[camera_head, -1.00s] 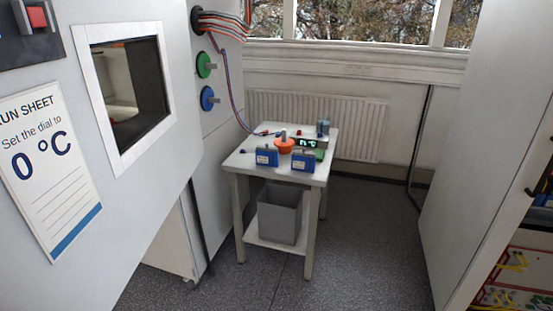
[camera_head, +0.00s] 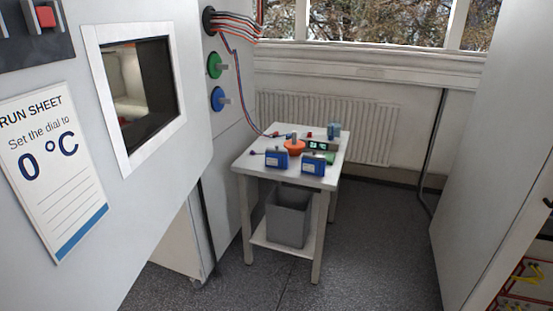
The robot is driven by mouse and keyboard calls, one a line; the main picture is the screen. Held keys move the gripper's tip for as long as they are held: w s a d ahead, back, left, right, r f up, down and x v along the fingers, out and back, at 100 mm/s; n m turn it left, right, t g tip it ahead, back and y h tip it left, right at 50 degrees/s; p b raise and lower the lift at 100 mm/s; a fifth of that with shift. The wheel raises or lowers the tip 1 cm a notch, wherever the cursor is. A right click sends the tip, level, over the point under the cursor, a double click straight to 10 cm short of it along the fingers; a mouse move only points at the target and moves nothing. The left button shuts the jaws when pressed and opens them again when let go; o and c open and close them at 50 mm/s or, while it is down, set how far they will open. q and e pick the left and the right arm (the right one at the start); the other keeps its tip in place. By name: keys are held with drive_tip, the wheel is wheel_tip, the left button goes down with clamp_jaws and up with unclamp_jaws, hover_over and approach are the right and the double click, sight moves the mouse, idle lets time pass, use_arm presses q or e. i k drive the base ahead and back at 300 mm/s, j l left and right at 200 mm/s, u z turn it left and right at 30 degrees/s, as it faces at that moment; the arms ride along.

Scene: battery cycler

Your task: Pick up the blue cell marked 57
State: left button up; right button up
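Two blue cells stand on the small white table ahead: a left blue cell (camera_head: 276,158) and a right blue cell (camera_head: 312,163). Each has a pale label on its front, too small to read, so I cannot tell which is marked 57. They are a short gap apart near the table's front edge. Neither of my grippers is in view.
The white table (camera_head: 255,174) also holds an orange round item (camera_head: 294,147), a small display (camera_head: 318,146) and cables. A grey bin (camera_head: 288,218) stands on its lower shelf. A large cabinet (camera_head: 150,210) is at left, another panel (camera_head: 495,150) at right. Floor between is clear.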

sight(275, 160)
drive_tip(key=i+l+u, duration=0.15)
drive_tip(key=i+l, duration=0.25)
drive_tip(key=i, duration=0.35)
drive_tip(key=i+l+u, duration=0.1)
drive_tip(key=i+l, duration=0.4)
drive_tip(key=i, duration=0.25)
drive_tip(key=i+l+u, duration=0.15)
drive_tip(key=i+l, duration=0.4)
drive_tip(key=i, duration=0.15)
